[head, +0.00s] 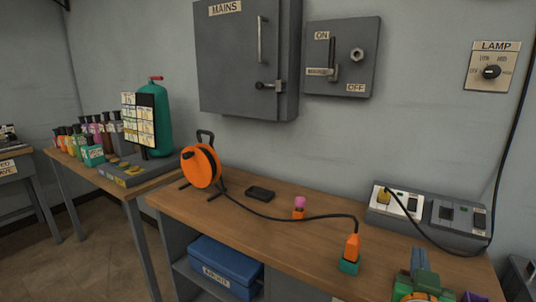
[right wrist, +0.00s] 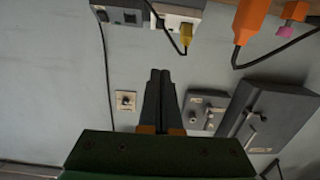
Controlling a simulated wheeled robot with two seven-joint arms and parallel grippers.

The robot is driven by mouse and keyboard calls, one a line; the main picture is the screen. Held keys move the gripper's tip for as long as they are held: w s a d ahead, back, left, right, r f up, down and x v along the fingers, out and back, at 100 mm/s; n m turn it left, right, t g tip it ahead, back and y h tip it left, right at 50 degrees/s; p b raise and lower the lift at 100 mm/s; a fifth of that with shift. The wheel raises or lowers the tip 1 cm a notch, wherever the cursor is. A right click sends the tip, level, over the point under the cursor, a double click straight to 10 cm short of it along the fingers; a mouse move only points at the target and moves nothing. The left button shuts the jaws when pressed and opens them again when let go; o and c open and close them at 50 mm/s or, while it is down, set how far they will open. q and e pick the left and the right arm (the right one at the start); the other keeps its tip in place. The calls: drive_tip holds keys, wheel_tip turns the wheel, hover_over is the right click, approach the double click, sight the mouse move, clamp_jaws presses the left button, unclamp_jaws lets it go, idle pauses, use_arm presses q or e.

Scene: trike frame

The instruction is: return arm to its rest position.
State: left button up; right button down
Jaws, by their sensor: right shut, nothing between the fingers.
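My right gripper (head: 419,260) shows at the bottom right of the head view, near the bench's front side, with green and orange parts of my arm below it. In the right wrist view the dark fingers of the right gripper (right wrist: 160,76) are together and hold nothing. The wall fills most of the space behind them, and the picture is upside down. My left gripper and arm are not in the head view.
The wooden bench (head: 262,220) carries an orange cable reel (head: 201,167), an orange connector (head: 352,246) with a teal end, a pink-topped piece (head: 299,205) and a grey socket unit (head: 445,214). The grey MAINS cabinet (head: 235,65), switch box (head: 341,57) and lamp dial (head: 491,70) are on the wall.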

drive_tip(key=s+a+f+n+g+y, duration=0.2)
drive_tip(key=s+f+g, duration=0.15)
drive_tip(key=f, duration=0.45)
drive_tip(key=s+a+f+n+g+y, duration=0.2)
drive_tip(key=s+f, duration=0.2)
drive_tip(key=f, duration=0.3)
drive_tip(key=s+a+f+n+g+y, duration=0.2)
drive_tip(key=s+f, duration=0.1)
drive_tip(key=f, duration=0.5)
drive_tip(key=s+a+f+n+g+y, duration=0.2)
drive_tip(key=s+a+f+g+y, duration=0.25)
drive_tip(key=s, duration=0.65)
wheel_tip(320, 180, down, 13)
drive_tip(key=s+h+p, duration=0.2)
drive_tip(key=p, duration=0.4)
use_arm(q)
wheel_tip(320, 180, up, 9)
drive_tip(key=p, duration=0.3)
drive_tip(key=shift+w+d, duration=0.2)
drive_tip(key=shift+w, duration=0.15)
use_arm(e)
drive_tip(key=s+d+f+g, duration=0.1)
drive_tip(key=s+d+f, duration=0.1)
drive_tip(key=s+f, duration=0.4)
drive_tip(key=s, duration=0.5)
drive_tip(key=shift+s+g, duration=0.3)
drive_tip(key=shift+g, duration=0.1)
drive_tip(key=shift+f, duration=0.1)
